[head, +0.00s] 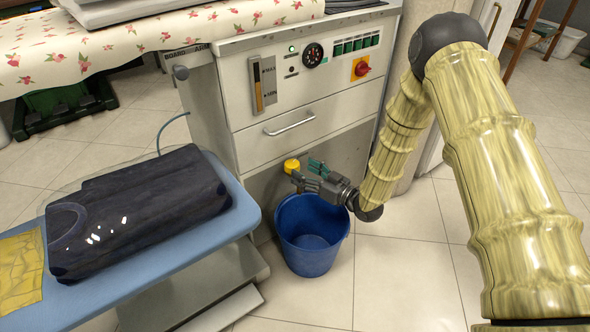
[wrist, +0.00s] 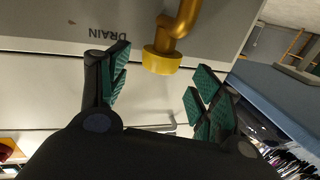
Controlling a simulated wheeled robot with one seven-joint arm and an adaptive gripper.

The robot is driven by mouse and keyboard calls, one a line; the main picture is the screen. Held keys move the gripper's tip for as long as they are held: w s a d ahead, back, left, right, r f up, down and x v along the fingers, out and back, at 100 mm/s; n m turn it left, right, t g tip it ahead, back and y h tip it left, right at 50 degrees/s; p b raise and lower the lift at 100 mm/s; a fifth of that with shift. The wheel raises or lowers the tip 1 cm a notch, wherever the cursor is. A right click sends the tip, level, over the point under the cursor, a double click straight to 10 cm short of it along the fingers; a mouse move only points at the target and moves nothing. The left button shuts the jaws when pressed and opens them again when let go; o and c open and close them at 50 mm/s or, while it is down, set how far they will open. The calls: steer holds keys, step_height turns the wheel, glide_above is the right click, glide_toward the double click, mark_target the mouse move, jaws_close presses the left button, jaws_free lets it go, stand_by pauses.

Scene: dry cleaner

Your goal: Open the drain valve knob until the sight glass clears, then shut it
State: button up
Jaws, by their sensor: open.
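The yellow drain valve knob (head: 291,166) sits low on the white machine, above the blue bucket. In the wrist view the knob (wrist: 161,61) hangs on a brass elbow pipe (wrist: 182,18), next to an upside-down DRAIN label (wrist: 107,35). My gripper (head: 305,174) is open beside the knob; in the head view the fingers point left towards it. In the wrist view the knob lies beyond the gap between my green-padded fingertips (wrist: 158,78), apart from both. The sight glass (head: 257,84), marked MAX and MIN, shows amber-brown colour in its lower part.
The blue bucket (head: 312,234) stands on the floor below the knob and my gripper. A drawer with a metal handle (head: 290,124) is above. A blue ironing board (head: 200,240) with a dark folded garment (head: 135,207) is at left. Tiled floor (head: 405,285) is free right of the bucket.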

mark_target(298, 168)
steer(key=shift+b+x, duration=0.6)
steer(key=shift+x, duration=1.55)
steer(key=c, duration=1)
steer(key=shift+s, duration=0.1)
